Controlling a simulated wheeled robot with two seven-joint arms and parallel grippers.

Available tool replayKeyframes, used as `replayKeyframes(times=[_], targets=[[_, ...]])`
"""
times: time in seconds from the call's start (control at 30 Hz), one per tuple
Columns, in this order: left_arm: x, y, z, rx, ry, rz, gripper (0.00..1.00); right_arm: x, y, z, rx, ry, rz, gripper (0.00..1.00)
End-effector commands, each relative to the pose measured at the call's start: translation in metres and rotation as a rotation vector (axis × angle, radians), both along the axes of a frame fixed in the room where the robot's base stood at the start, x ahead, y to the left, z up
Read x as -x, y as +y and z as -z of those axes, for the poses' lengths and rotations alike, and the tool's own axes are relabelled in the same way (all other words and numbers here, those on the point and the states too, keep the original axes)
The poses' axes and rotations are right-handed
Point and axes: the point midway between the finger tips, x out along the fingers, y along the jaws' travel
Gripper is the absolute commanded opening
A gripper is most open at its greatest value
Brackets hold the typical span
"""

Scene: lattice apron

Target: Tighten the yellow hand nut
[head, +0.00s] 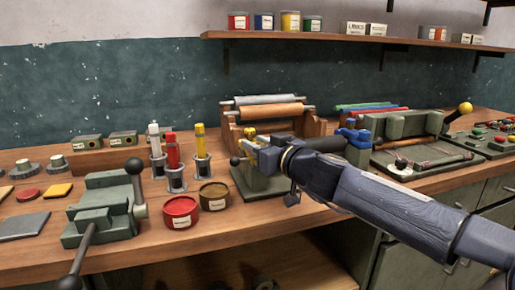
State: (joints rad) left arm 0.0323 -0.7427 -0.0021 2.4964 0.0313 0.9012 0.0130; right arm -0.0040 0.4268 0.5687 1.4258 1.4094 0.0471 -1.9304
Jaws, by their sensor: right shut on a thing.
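My right arm reaches in from the right, and its gripper (254,146) is at a small green fixture (256,184) in the middle of the bench. A small yellow piece, which looks like the yellow hand nut (249,132), shows at the fingertips. The gripper is shut on it; the fingers and wrist hide much of it and of the fixture's upper part. How far the nut is turned cannot be seen. A black ball knob (235,160) sticks out at the fixture's left. My left gripper is not in view.
Left of the fixture stand open red (180,212) and brown (213,196) tins and upright tubes (173,152) in holders. A green vise (104,212) is at the left. Behind is a wooden roller rack (318,128); a green press (410,125) stands right.

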Motion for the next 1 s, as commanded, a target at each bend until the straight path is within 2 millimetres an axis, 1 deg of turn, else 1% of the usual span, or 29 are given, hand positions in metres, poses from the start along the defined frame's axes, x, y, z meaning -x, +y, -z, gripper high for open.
replayKeyframes(times=[0.07,0.3,0.63,0.87,1.0], targets=[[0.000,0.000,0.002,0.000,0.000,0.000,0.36,-0.001,-0.001,0.002,-0.002,0.003,0.015,0.08],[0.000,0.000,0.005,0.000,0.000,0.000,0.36,0.001,0.001,0.000,0.001,-0.002,0.063,0.08],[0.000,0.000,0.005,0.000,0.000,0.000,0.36,0.002,0.003,-0.002,0.003,-0.006,0.160,0.08],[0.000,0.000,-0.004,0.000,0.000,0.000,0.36,0.002,0.003,-0.004,0.001,-0.003,0.258,0.08],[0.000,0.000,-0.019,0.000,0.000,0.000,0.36,0.002,0.003,-0.006,0.003,-0.002,0.346,0.08]])
